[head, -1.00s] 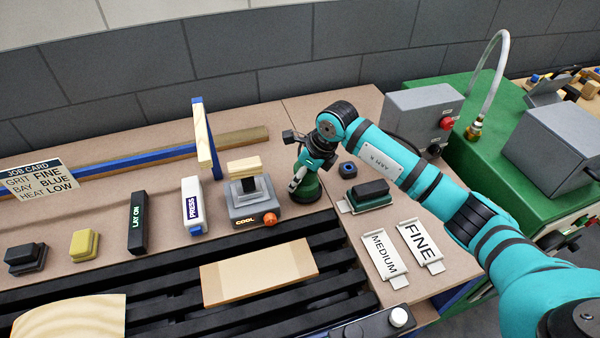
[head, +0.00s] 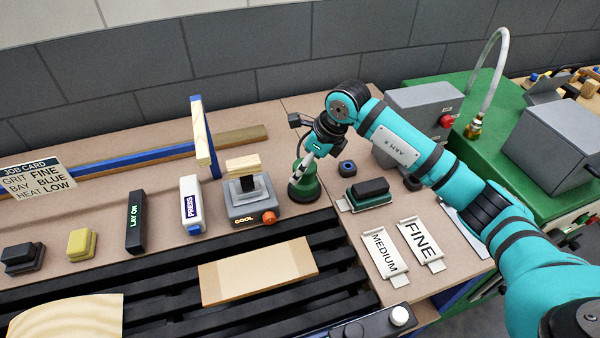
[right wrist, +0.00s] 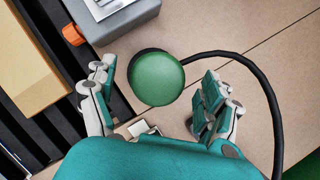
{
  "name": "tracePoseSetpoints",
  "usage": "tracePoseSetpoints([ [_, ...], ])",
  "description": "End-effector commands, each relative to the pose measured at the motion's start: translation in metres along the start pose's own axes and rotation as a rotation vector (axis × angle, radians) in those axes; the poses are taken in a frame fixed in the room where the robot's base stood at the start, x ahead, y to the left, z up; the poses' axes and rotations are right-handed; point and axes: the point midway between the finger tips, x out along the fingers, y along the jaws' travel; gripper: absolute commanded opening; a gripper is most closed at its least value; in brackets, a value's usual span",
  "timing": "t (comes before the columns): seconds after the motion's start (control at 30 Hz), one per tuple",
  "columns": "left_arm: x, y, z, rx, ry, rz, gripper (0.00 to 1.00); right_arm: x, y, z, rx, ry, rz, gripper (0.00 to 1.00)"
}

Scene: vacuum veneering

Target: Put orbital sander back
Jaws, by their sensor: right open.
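The orbital sander, a round green-topped tool (head: 304,188) with a dark lower part, stands upright on the brown bench just right of the grey iron stand marked COOL (head: 253,208). In the right wrist view its green cap (right wrist: 157,80) shows from above, with a black hose curving off to the right. My right gripper (head: 306,167) is just above and behind the sander. In the wrist view its fingers (right wrist: 158,88) are spread on both sides of the cap, with gaps between. My left gripper is not in view.
A green sanding block (head: 370,193) and MEDIUM (head: 384,253) and FINE (head: 420,243) plates lie to the right. A tan board (head: 258,271) lies on the black slatted bed in front. A grey box (head: 425,110) stands behind my arm.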

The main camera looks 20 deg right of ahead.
Motion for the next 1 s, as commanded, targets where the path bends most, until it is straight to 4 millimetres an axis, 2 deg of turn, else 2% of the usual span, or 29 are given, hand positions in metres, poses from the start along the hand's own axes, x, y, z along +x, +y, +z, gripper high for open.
tracePoseSetpoints([
  [0.2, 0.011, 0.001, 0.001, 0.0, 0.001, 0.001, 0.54, -0.045, -0.001, -0.001, -0.001, -0.001, -0.004, 0.84],
  [0.4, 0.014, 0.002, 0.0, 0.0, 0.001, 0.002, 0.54, -0.068, 0.0, -0.001, 0.0, 0.0, -0.001, 0.84],
  [1.0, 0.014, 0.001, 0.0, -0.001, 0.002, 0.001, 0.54, -0.072, 0.0, 0.0, 0.0, 0.001, 0.0, 0.84],
])
